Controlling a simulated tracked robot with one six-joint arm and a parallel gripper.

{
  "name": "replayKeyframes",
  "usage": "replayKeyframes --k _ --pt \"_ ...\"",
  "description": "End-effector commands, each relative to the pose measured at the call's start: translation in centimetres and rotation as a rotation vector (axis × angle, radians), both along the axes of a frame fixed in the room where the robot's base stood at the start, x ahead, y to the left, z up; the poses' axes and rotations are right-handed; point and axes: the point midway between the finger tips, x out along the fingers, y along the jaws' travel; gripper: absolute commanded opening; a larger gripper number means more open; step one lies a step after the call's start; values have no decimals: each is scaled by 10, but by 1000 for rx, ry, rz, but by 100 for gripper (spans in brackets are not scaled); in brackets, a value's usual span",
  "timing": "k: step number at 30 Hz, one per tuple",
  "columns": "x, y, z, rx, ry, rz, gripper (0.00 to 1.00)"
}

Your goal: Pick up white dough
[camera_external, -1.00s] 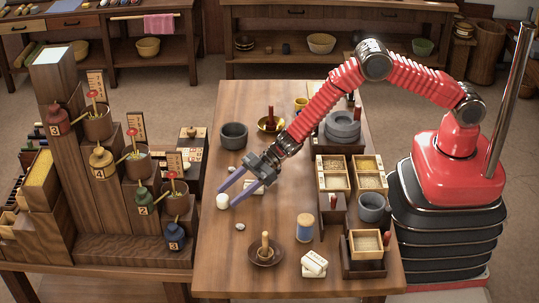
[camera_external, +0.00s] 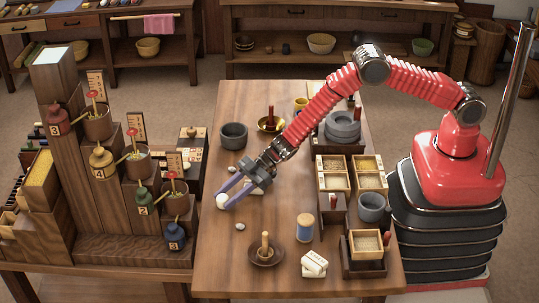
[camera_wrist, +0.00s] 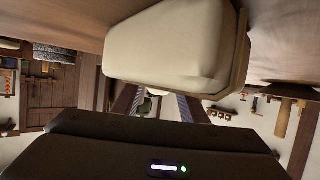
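The white dough (camera_external: 222,202) is a small pale round lump near the left edge of the wooden table, in the external view. My gripper (camera_external: 223,199) is low over the table with its two purple-grey fingers spread. The fingertips lie on either side of the dough; I cannot tell whether they touch it. In the wrist view the fingers of my gripper (camera_wrist: 158,104) stand apart, partly hidden. A large cream block with a wooden edge (camera_wrist: 175,45) fills the upper middle there, and I cannot make out the dough.
A pale block (camera_external: 256,190) lies under my gripper. The stepped stand (camera_external: 110,190) rises at the left.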

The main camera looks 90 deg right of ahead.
Motion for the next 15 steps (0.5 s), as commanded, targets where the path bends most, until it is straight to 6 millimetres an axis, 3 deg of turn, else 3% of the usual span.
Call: replayKeyframes --k 12,15 --pt "0 0 0 0 0 0 9" --pt "0 0 0 0 0 0 8"
